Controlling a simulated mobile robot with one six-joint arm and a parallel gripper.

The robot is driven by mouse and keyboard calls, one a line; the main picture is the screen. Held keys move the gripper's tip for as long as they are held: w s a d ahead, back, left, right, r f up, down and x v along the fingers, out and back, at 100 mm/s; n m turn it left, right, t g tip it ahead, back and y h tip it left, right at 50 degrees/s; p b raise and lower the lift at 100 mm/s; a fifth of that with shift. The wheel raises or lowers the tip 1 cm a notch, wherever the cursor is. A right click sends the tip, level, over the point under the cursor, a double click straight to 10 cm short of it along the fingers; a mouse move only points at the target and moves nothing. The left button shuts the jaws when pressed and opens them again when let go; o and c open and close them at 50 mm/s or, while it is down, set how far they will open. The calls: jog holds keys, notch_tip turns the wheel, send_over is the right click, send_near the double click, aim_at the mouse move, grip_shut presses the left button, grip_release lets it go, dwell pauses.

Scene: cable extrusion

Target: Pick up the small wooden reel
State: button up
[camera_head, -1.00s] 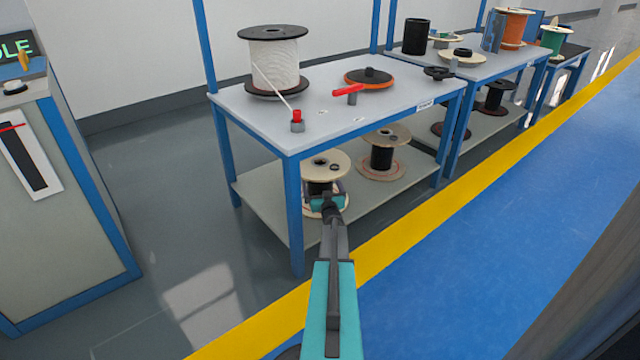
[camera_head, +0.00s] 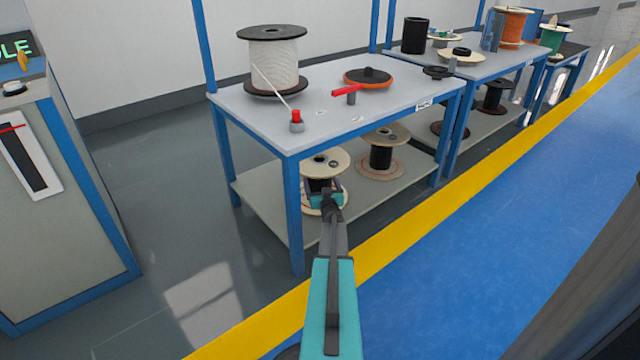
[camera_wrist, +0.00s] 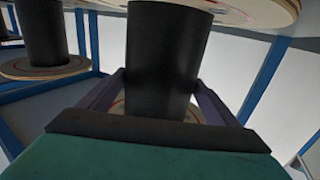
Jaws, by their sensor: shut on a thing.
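A wooden reel (camera_head: 324,158) with pale round flanges and a black core is at the front of the lower shelf of the near table. My gripper (camera_head: 326,194) reaches it from the front. In the wrist view, the black core (camera_wrist: 168,55) stands between the two fingers of my gripper (camera_wrist: 163,95), which is shut on it between the flanges. My gripper partly hides the reel's lower flange in the head view. I cannot tell whether the reel is clear of the shelf.
A second wooden reel (camera_head: 385,134) stands behind and right on the lower shelf (camera_head: 272,205). A blue table leg (camera_head: 294,225) stands just left of my gripper. The tabletop (camera_head: 235,102) above holds a large white-cable spool (camera_head: 274,62). Floor in front is clear.

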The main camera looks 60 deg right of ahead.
notch_tip(320, 180, up, 9)
jog(key=p, duration=0.3)
jog(key=shift+p, duration=0.35)
jog(key=shift+f, duration=0.1)
